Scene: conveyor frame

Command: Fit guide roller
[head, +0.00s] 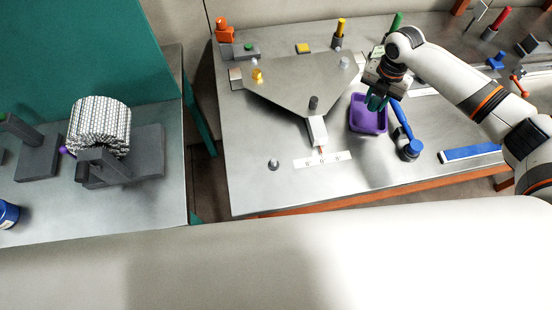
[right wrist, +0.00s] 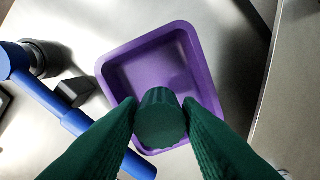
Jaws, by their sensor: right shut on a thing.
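My right gripper (head: 376,102) hangs over the purple tray (head: 366,124) in the head view. In the right wrist view its dark green fingers (right wrist: 161,122) are shut on a dark green cylinder (right wrist: 160,112), seen end-on. The cylinder is in front of the near part of the tray (right wrist: 112,78); I cannot tell how high above the tray floor it is. A grey angular plate (head: 300,85) lies on the table with a dark post (head: 313,103) near its front corner. My left gripper is not in view.
A blue tool (head: 409,148) lies right of the tray. A blue bar (head: 470,153) is farther right. A white marked strip (head: 322,160) and a small knob (head: 273,164) lie at the front. A metal mesh roll (head: 98,125) stands on the left table.

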